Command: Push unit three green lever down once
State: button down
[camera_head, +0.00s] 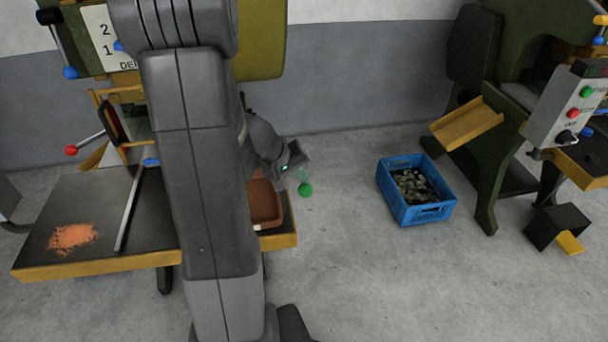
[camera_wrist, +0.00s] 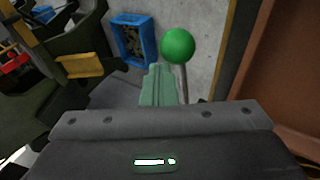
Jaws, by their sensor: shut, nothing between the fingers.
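The green lever's round knob (camera_head: 305,190) shows just right of my arm, beside the table's right end. In the wrist view the green knob (camera_wrist: 178,46) stands on a thin grey rod, just beyond and slightly right of my fingertips. My gripper (camera_wrist: 158,82) is shut with nothing between its fingers. The fingers are close to the knob and rod; I cannot tell whether they touch. In the head view my gripper (camera_head: 299,168) is small, just above the knob. The lever's base is hidden.
My arm hides the middle of the table (camera_head: 110,265), which bears orange granules (camera_head: 73,237). A brown tray (camera_head: 264,205) sits at its right end. A blue crate (camera_head: 416,188) stands on open floor, left of a green machine with a button panel (camera_head: 570,105). A red-knobbed lever (camera_head: 72,150) is at left.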

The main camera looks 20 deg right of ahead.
jog(key=shift+s+a+f+b, duration=0.1)
jog(key=shift+s+f+b, duration=0.1)
jog(key=shift+f+b, duration=0.35)
jog(key=shift+s+f+b, duration=0.15)
jog(key=shift+f+b, duration=0.25)
jog(key=shift+b, duration=0.2)
dwell(0.8)
jog(key=shift+r, duration=0.1)
dwell(0.5)
jog(key=shift+w+d+r+p, duration=0.1)
jog(key=shift+w+r+p, duration=0.25)
jog(key=shift+r+p, duration=0.5)
jog(key=shift+w+d+r+p, duration=0.1)
jog(key=shift+w+r+p, duration=0.25)
jog(key=shift+r+p, duration=0.45)
jog(key=shift+w+d+r+p, duration=0.1)
jog(key=shift+w+r+p, duration=0.25)
jog(key=shift+r+p, duration=0.45)
jog(key=shift+r, duration=0.35)
jog(key=r+p, duration=0.1)
jog(key=w+r+p, duration=0.1)
jog(key=r, duration=0.1)
jog(key=r+p, duration=0.1)
jog(key=shift+w+d+r, duration=0.15)
jog(key=shift+w+r, duration=0.05)
jog(key=shift+w, duration=0.15)
